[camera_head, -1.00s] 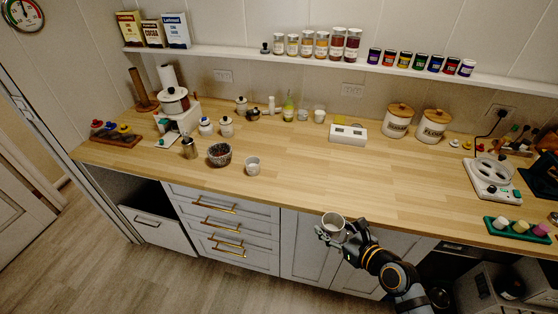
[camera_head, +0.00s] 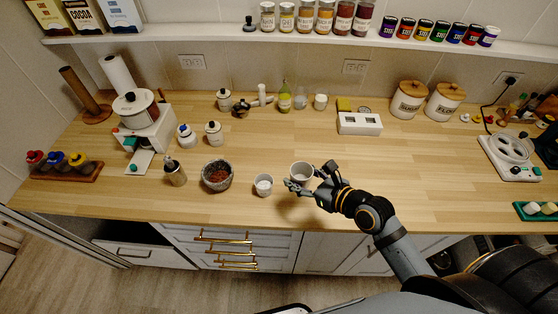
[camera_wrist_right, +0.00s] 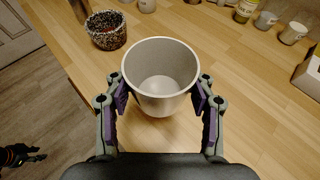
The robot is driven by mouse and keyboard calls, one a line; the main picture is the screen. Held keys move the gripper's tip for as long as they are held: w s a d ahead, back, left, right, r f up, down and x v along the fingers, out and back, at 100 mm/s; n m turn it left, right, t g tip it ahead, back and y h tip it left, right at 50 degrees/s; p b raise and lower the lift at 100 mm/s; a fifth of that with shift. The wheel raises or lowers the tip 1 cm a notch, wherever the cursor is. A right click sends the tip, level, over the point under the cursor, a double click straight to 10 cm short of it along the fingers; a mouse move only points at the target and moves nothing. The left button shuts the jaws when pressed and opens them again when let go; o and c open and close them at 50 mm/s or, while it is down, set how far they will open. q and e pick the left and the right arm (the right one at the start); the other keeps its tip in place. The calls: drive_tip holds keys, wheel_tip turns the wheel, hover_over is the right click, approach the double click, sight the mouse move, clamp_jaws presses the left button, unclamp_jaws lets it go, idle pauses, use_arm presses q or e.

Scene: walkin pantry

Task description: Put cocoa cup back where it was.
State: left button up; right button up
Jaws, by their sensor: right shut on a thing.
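A white-grey empty cup (camera_head: 301,172) is between the fingers of my right gripper (camera_head: 308,190), upright over the front part of the wooden counter. The right wrist view shows the same cup (camera_wrist_right: 160,78) from above, with a finger pressed on each side. I cannot tell whether its base touches the counter. A second, smaller white cup (camera_head: 264,184) stands on the counter just left of my gripper. No label shows on either cup. A box marked COCOA (camera_head: 86,14) stands on the upper shelf.
A dark speckled bowl (camera_head: 217,175) and a metal bottle (camera_head: 175,173) stand left of the small cup. A white box (camera_head: 360,123) and two lidded canisters (camera_head: 409,99) stand behind on the right.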

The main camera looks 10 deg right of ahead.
sight(301, 167)
drive_tip(key=shift+d+f+b, duration=0.15)
drive_tip(key=shift+d+b, duration=0.15)
drive_tip(key=shift+d, duration=0.45)
drive_tip(key=w, duration=0.1)
drive_tip(key=w+f, duration=0.1)
drive_tip(key=w, duration=0.1)
drive_tip(key=w+f, duration=0.1)
drive_tip(key=w, duration=0.1)
drive_tip(key=shift+d, duration=0.15)
drive_tip(key=w+f, duration=0.3)
drive_tip(key=w+f+b, duration=0.1)
drive_tip(key=w+f, duration=0.2)
drive_tip(key=shift+w+f, duration=0.1)
drive_tip(key=shift+w, duration=0.15)
drive_tip(key=shift+d+f, duration=0.15)
drive_tip(key=f, duration=0.3)
drive_tip(key=shift+w+f, duration=0.15)
drive_tip(key=shift+w, duration=0.25)
drive_tip(key=shift+f, duration=0.25)
use_arm(q)
drive_tip(key=s, duration=0.1)
drive_tip(key=s+d+f, duration=0.1)
drive_tip(key=s+d, duration=0.1)
drive_tip(key=shift+s+f, duration=0.2)
drive_tip(key=shift+f, duration=0.2)
